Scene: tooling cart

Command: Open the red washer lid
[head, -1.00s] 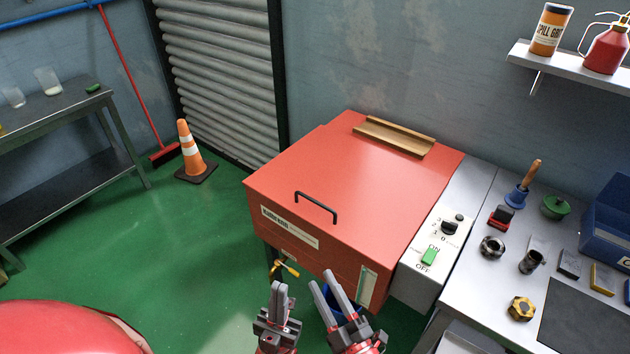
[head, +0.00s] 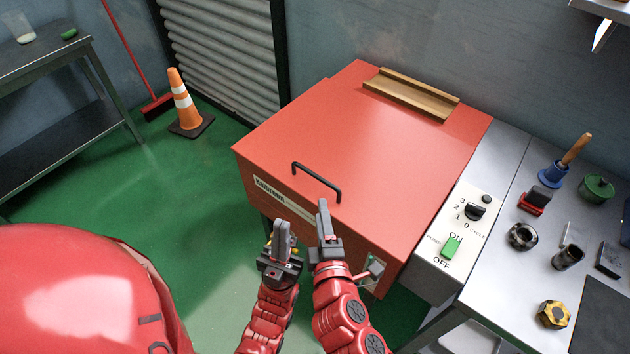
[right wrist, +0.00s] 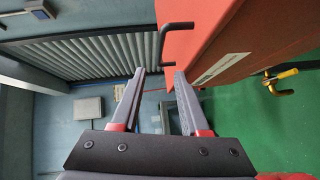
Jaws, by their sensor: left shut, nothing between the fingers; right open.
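The red washer lid (head: 370,140) is down flat on the red washer body. Its black bar handle (head: 316,182) stands up near the front edge. In the right wrist view the handle (right wrist: 172,38) is just beyond my right fingertips, and a gap shows between them. My right gripper (head: 348,240) is open and empty, just in front of the handle. It also shows in the right wrist view (right wrist: 158,72). My left gripper (head: 282,235) is shut and empty, low in front of the washer and left of the right gripper.
A wooden tray (head: 411,93) rests on the back of the lid. A control panel with a green switch (head: 451,247) is on the right, beside a bench with several small parts. An orange cone (head: 186,104) stands on the floor left.

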